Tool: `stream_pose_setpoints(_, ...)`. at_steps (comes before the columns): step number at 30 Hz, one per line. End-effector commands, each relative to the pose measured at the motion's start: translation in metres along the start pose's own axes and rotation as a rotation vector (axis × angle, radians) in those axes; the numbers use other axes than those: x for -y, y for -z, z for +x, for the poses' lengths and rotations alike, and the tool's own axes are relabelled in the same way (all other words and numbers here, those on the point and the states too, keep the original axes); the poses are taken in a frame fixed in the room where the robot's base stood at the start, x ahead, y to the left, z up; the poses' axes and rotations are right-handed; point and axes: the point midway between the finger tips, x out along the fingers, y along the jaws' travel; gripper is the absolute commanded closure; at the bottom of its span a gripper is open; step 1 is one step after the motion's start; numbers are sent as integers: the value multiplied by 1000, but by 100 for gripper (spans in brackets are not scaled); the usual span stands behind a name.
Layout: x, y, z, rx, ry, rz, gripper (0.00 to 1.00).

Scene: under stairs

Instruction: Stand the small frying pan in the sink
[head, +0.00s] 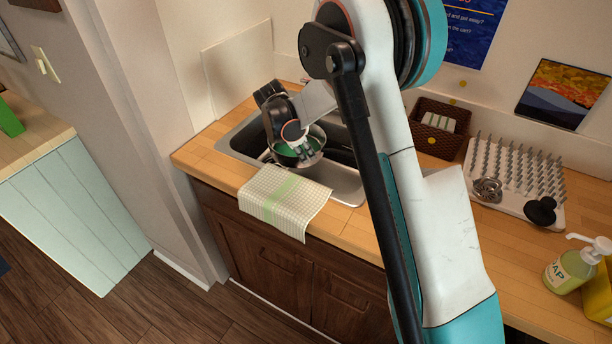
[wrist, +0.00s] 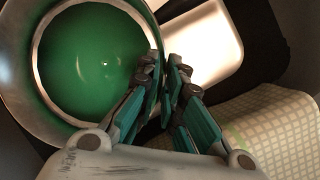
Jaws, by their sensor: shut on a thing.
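The small frying pan (head: 314,142) has a green inside and a silvery rim. In the wrist view the pan (wrist: 90,60) fills the upper left, its green inside facing the camera. My gripper (wrist: 165,78) is shut on the edge of the pan at its right side. In the head view my gripper (head: 304,152) and the pan are at the sink (head: 345,184), a metal basin set into the wooden counter. The pan looks tilted. My arm hides part of the basin, and I cannot tell whether the pan touches its floor.
A checked cloth (head: 283,198) with a green stripe hangs over the counter's front edge beside the sink. To the right are a brown basket (head: 425,136), a spiked drying rack (head: 520,168), a metal scourer (head: 487,190), a black object (head: 541,210) and a soap bottle (head: 568,270).

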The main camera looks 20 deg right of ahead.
Motion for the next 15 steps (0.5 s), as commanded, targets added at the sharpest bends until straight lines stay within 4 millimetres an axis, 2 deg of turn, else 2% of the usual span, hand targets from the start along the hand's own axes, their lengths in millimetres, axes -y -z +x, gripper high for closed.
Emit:
stream_pose_setpoints(1, 1, 5, 12, 1, 0, 0, 100)
stream_pose_setpoints(3, 2, 9, 22, 1, 0, 0, 100)
stream_pose_setpoints(11, 3, 16, 38, 1, 0, 0, 100)
stream_pose_setpoints(15, 5, 22, 52, 1, 0, 0, 100)
